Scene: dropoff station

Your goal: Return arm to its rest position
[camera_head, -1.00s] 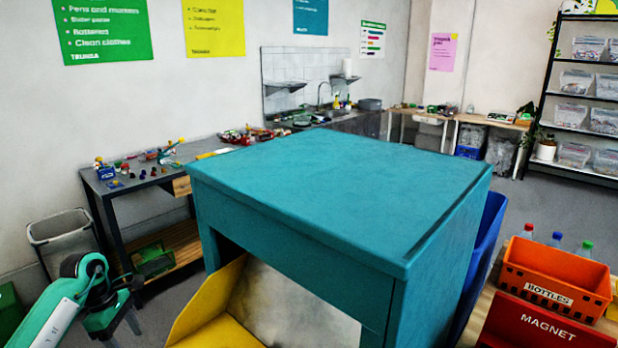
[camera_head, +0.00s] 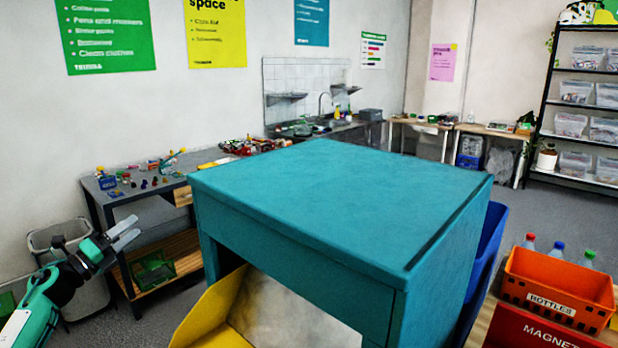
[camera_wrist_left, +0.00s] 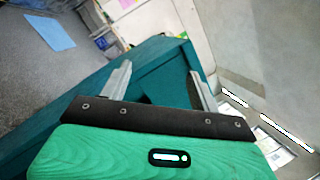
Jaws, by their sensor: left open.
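My left arm comes in at the lower left of the head view. Its gripper (camera_head: 126,233) is raised in front of the grey bin and the dark side table, left of the teal box, and touches nothing that I can see. In the left wrist view its two metal fingers (camera_wrist_left: 158,90) stand wide apart with nothing between them. The teal box (camera_head: 340,195) fills the middle of the head view, and its dark teal side (camera_wrist_left: 165,65) shows beyond the fingers. My right gripper is in neither view.
A grey bin (camera_head: 85,290) stands at the left by the side table (camera_head: 135,200) with small objects on it. A yellow panel (camera_head: 207,305) is below the teal box. An orange BOTTLES crate (camera_head: 558,285) and a red MAGNET box (camera_head: 535,328) are at the lower right.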

